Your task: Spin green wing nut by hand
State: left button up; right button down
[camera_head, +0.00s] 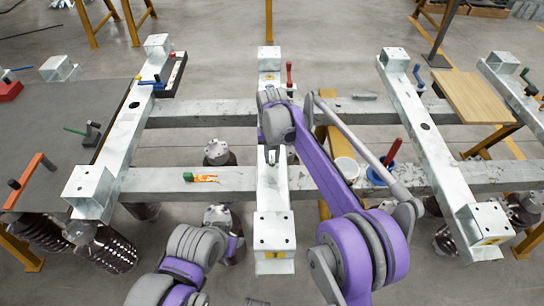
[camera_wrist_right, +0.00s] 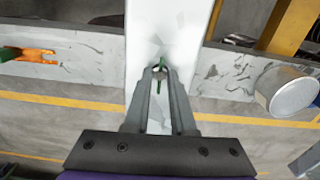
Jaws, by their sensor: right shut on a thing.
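The green wing nut (camera_wrist_right: 163,62) shows at the white steel beam in the right wrist view, upright between the fingertips. My right gripper (camera_wrist_right: 160,74) is shut on it, one grey finger on each side. The fingers hide part of the nut. In the head view my right gripper (camera_head: 273,157) points down over the middle beam (camera_head: 272,190). The nut is too small to make out there. My left arm shows at the bottom of the head view, but I see no left gripper.
An orange tool with a green end (camera_head: 201,178) lies on the near cross beam, left of my right gripper. A white round container (camera_head: 345,167) and a blue-and-red item (camera_head: 388,163) are on the right. A red-handled tool (camera_head: 290,75) stands behind.

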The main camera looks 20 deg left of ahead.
jog(key=shift+f+n, duration=0.1)
jog(key=shift+n, duration=0.3)
jog(key=c, duration=0.7)
grip_release()
notch_tip(320, 180, up, 11)
jog(key=shift+f+p, duration=0.1)
jog(key=shift+p, duration=0.5)
